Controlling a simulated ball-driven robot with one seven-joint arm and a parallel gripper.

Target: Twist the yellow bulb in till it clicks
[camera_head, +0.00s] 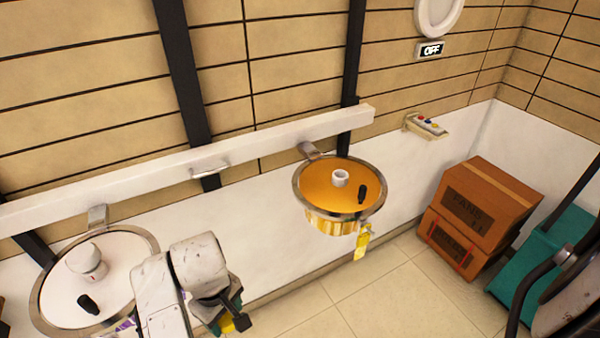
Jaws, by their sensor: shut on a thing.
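My gripper (230,306) is at the lower middle, beside the white lamp and well to the lower left of the yellow lamp. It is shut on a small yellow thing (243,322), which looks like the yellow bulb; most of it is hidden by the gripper. The yellow lamp (318,189) is a round metal-rimmed fixture with an orange-yellow face. A white ring-shaped socket (340,178) stands at its middle, with no bulb in it. A black handle-like piece (362,194) stands beside the socket, and a yellow tag (362,243) hangs from the rim.
A white lamp (128,262) with a white bulb-like knob (86,262) is at left, partly behind my arm. A white beam (290,138) runs behind both lamps. Cardboard boxes (485,203) and a teal container (543,250) stand at right. An "OFF" sign (431,50) is on the wall.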

